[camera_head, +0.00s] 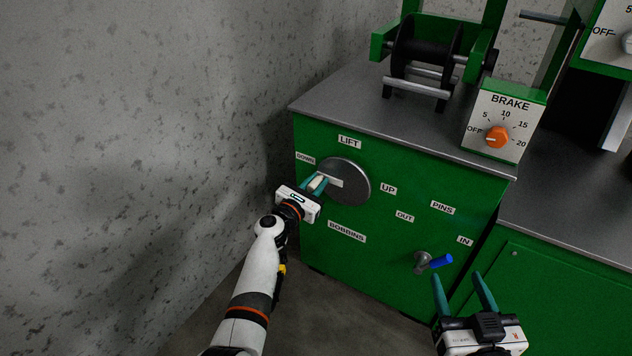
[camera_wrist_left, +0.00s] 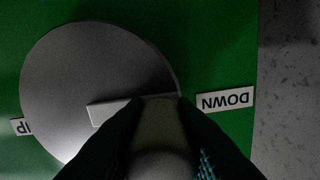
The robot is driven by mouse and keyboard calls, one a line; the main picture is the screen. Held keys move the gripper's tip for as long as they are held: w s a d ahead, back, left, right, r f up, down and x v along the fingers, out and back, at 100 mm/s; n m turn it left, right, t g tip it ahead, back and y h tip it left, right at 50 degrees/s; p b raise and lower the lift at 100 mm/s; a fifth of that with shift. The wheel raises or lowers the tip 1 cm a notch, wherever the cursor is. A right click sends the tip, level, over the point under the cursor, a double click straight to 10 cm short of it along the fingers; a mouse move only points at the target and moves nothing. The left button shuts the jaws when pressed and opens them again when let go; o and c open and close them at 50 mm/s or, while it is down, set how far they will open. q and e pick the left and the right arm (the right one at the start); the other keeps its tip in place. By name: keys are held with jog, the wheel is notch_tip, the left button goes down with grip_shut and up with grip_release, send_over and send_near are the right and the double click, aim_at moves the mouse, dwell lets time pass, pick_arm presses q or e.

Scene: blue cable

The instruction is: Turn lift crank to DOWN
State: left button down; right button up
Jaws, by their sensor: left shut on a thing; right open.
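The lift crank is a round grey disc (camera_head: 352,180) with a pale bar handle on the green cabinet front, under the LIFT label (camera_head: 349,141). In the head view the DOWN label (camera_head: 305,159) is left of the disc and the UP label (camera_head: 388,189) is right of it. My left gripper (camera_head: 318,183) is shut on the handle at the disc's left side. In the left wrist view the disc (camera_wrist_left: 75,70) shows, and the handle's outer end lies between the fingers beside the DOWN label (camera_wrist_left: 226,101). My right gripper (camera_head: 463,278) is open and empty at the lower right.
A blue-handled crank (camera_head: 440,262) sits on the cabinet near the PINS label (camera_head: 442,208), close to my right gripper. A brake box (camera_head: 505,120) with an orange knob and a black spool (camera_head: 425,50) stand on top. A grey wall (camera_head: 130,130) is at left.

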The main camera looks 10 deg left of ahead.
pick_arm(q)
jog(key=shift+f, duration=0.1)
pick_arm(e)
jog(key=shift+d+f, duration=0.1)
pick_arm(q)
jog(key=c, duration=1.2)
grip_release()
jog(key=shift+s, duration=0.1)
jog(key=shift+s+a, duration=0.15)
jog(key=shift+s, duration=0.05)
jog(key=p+v, duration=0.2)
jog(key=v, duration=0.2)
jog(key=shift+s, duration=0.15)
jog(key=p, duration=0.2)
send_near(310, 190)
jog(key=shift+w, duration=0.35)
pick_arm(e)
jog(key=s+d+f+g+h, duration=0.3)
jog(key=s+d+f+g, duration=0.1)
jog(key=s+f+g, duration=0.5)
jog(key=shift+s+f+g, duration=0.15)
jog(key=shift+f+g, duration=0.35)
jog(key=shift+f, duration=0.45)
